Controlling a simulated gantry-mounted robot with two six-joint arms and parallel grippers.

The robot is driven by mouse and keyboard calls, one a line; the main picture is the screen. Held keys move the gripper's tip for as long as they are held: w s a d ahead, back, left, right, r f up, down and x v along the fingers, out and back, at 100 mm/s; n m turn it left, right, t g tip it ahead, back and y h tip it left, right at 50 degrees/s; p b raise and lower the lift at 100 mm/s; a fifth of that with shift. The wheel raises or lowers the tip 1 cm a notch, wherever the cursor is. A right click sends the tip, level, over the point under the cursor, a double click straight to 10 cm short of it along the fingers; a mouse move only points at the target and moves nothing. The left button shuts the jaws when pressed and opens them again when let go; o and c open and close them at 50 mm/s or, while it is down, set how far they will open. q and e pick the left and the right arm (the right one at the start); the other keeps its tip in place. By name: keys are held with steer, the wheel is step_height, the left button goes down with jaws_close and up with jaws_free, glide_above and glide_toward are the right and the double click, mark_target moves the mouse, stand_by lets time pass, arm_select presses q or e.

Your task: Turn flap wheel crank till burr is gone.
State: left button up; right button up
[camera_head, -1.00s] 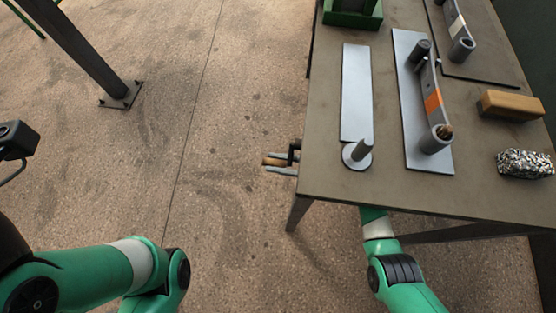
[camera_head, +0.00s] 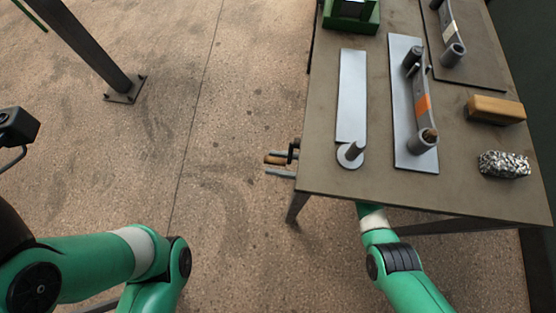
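A small crank with a brown handle (camera_head: 274,160) and a dark arm sticks out at the left edge of the table. My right gripper (camera_head: 278,164) shows as thin grey fingers around or beside this handle; its body is hidden under the tabletop. I cannot tell if the fingers are closed on it. A grey leaf spring with an orange band (camera_head: 424,106) has an eye at each end and lies over a light grey plate (camera_head: 402,88). Something brownish shows in its near eye (camera_head: 428,136). I cannot make out the flap wheel or a burr. My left gripper is out of frame.
The brown table (camera_head: 322,178) also holds a narrow grey plate (camera_head: 352,95), a disc with a post (camera_head: 350,154), a tan block (camera_head: 496,109), a crumpled silvery lump (camera_head: 504,164), a green bin (camera_head: 350,22) and another spring (camera_head: 448,30).

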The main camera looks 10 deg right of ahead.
steer(key=p+v, duration=0.1)
steer(key=v, duration=1)
steer(key=shift+d, duration=0.3)
steer(key=shift+s, duration=0.1)
